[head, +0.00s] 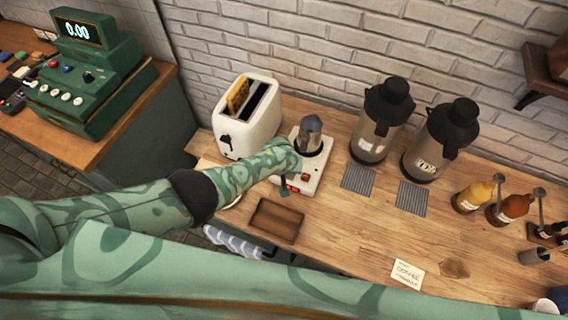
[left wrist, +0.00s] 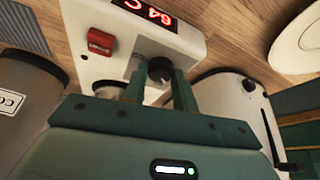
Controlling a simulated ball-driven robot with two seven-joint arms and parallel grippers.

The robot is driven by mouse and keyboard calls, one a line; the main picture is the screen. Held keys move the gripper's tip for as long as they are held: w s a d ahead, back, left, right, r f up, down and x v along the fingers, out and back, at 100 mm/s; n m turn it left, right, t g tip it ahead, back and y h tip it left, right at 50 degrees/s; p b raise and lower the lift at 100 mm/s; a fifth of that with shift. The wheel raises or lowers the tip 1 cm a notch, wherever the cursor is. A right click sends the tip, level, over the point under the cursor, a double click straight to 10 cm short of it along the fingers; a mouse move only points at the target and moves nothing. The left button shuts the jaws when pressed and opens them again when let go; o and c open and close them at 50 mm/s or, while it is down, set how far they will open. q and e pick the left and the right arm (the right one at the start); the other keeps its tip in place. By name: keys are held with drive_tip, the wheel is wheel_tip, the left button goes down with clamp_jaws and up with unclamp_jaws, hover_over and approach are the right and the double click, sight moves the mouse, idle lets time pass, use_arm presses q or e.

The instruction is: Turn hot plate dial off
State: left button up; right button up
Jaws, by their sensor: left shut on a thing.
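The white hot plate (head: 318,168) stands on the wooden counter with a dark metal pot (head: 310,137) on it. My left gripper (head: 286,188) is shut on the dial at the hot plate's front. The dial is hidden in the head view. My right gripper is not in view.
A white toaster (head: 250,125) with bread stands left of the hot plate. Two steel flasks (head: 372,135) stand to the right. A brown wooden tray (head: 275,221) lies in front. A red switch (left wrist: 100,41) is on the hot plate's front. The counter's middle right is mostly clear.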

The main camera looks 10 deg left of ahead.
use_arm(q)
drive_tip(key=n, duration=0.1)
drive_tip(key=n+y, duration=0.1)
drive_tip(key=shift+d+f+n+b, duration=0.1)
drive_tip(key=shift+d+n+b, duration=0.1)
drive_tip(key=shift+n+b, duration=0.2)
drive_tip(key=shift+w+n+g+y+b, duration=0.15)
drive_tip(key=shift+n+y+b, duration=0.25)
drive_tip(key=shift+n, duration=0.45)
drive_tip(key=shift+s+n+g+y+b, duration=0.15)
drive_tip(key=shift+n+y+b, duration=0.2)
drive_tip(key=shift+n, duration=0.5)
drive_tip(key=shift+w, duration=0.15)
drive_tip(key=o, duration=1)
drive_tip(key=shift+c, duration=0.2)
